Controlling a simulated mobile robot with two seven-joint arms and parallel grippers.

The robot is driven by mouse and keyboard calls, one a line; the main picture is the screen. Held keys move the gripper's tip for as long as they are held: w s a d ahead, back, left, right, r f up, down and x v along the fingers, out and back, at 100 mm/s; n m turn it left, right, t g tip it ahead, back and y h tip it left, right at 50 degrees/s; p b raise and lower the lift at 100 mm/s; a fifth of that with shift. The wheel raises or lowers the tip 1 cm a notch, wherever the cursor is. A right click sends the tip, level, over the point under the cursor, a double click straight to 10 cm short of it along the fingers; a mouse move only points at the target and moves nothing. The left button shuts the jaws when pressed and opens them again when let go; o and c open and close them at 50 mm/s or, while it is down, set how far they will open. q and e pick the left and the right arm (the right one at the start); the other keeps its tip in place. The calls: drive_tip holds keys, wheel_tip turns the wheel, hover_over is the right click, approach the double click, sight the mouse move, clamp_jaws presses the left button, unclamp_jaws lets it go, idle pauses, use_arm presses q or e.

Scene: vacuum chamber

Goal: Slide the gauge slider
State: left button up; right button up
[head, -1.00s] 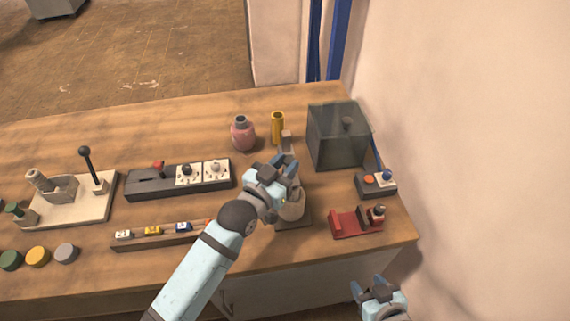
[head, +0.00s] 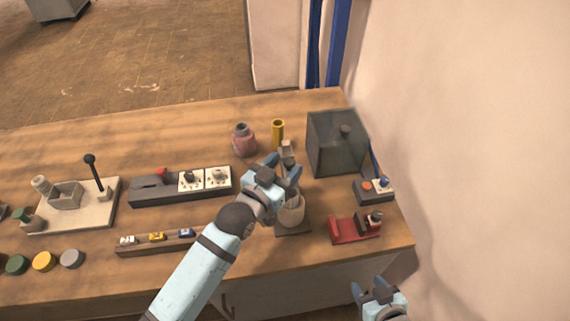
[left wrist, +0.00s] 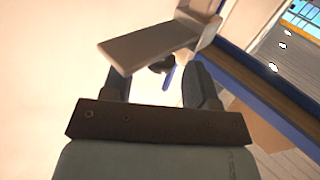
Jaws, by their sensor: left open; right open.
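A stand with a pale cylindrical body (head: 292,213) on a dark base sits near the bench's front edge. A grey block (head: 287,149) shows above it, at my left gripper's fingertips. I cannot tell for sure which part is the gauge slider. My left gripper (head: 283,168) is open over the stand and hides part of it. In the left wrist view, a flat grey plate (left wrist: 150,46) joined to a block lies beyond the two dark, spread fingers (left wrist: 160,86); contact cannot be told. My right gripper (head: 368,286) is open and empty, low in front of the bench.
A pink jar (head: 243,142) and yellow cylinder (head: 278,131) stand behind the left gripper. A dark translucent box (head: 337,155), button unit (head: 374,191) and red fixture (head: 350,231) stand right. A switch panel (head: 150,193) and block rail (head: 150,247) lie left. A wall borders the right.

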use_arm(q)
drive_tip(key=b+v, duration=0.2)
drive_tip(key=v, duration=1.1)
use_arm(e)
wheel_tip(320, 180, down, 2)
drive_tip(key=shift+f, duration=0.1)
use_arm(q)
drive_tip(key=shift+s+a, duration=0.1)
drive_tip(key=shift+s, duration=0.05)
